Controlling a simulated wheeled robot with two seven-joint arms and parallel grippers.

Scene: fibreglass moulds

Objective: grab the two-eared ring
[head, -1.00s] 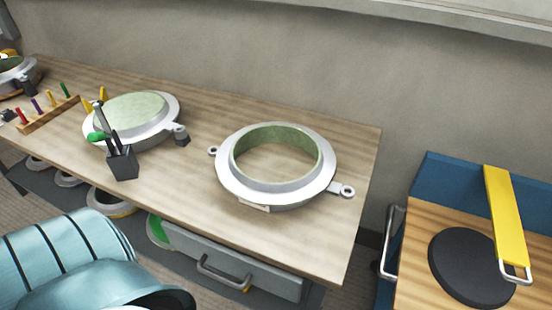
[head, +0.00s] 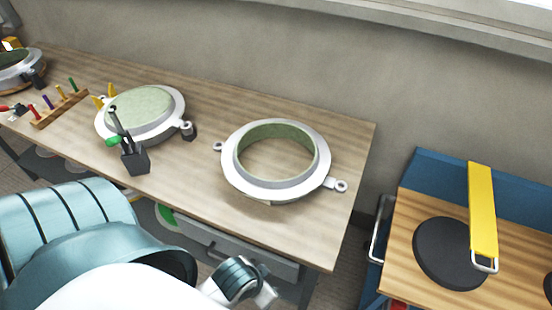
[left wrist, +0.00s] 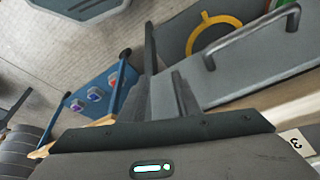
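The two-eared ring (head: 233,178) lies flat on the wooden workbench (head: 215,206). It has a pale grey flange, a green inner wall and an open middle showing wood. One eyed ear sticks out at its left, the other at its right front. My left arm comes in from the lower left, its wrist below the bench's front edge, apart from the ring. In the left wrist view, my left gripper (left wrist: 165,88) shows dark fingers near the drawer front; their gap is unclear. The ring is not recognisable there. My right gripper is out of view.
A round mould with a green top (head: 143,108) and a black tool holder (head: 135,160) stand left of the ring. A grey drawer (head: 275,262) is under the bench; its handle (left wrist: 252,38) shows. A blue cart (head: 425,170) stands right.

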